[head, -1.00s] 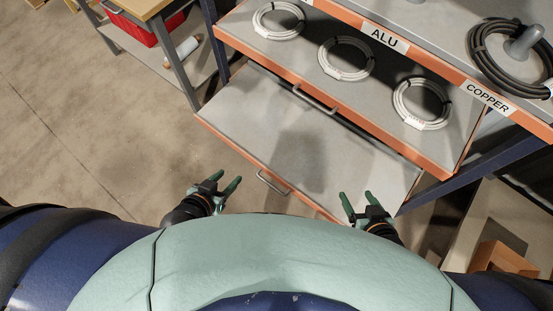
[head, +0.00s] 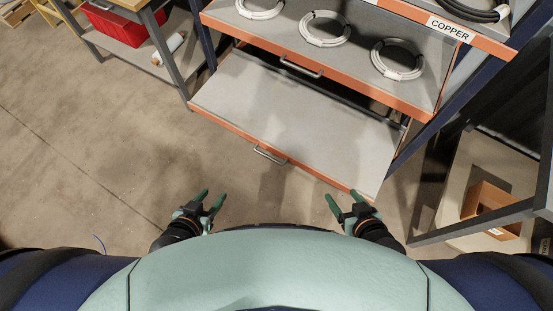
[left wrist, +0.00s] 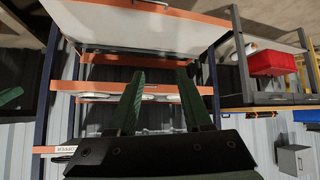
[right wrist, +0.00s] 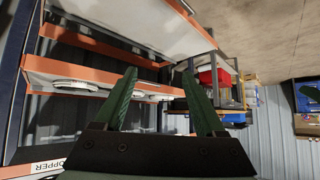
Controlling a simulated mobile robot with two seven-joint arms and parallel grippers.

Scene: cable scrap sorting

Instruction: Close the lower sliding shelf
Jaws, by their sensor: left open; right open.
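The lower sliding shelf (head: 290,120) is pulled out; its grey top is bare. Its orange front edge (head: 225,126) carries a metal handle (head: 270,155). My left gripper (head: 212,196) is open and empty, apart from the shelf, left of the handle on the near side. My right gripper (head: 343,197) is open and empty, close to the right end of the front edge; I cannot tell whether it touches. A grey shelf with an orange edge also shows beyond the fingers in the left wrist view (left wrist: 150,32) and the right wrist view (right wrist: 150,24).
An upper shelf with an orange edge (head: 262,47), also out, holds white cable coils (head: 325,28) above the lower one. A workbench with a red bin (head: 118,25) stands at left. A cardboard box (head: 490,210) and dark frame (head: 470,232) are at right.

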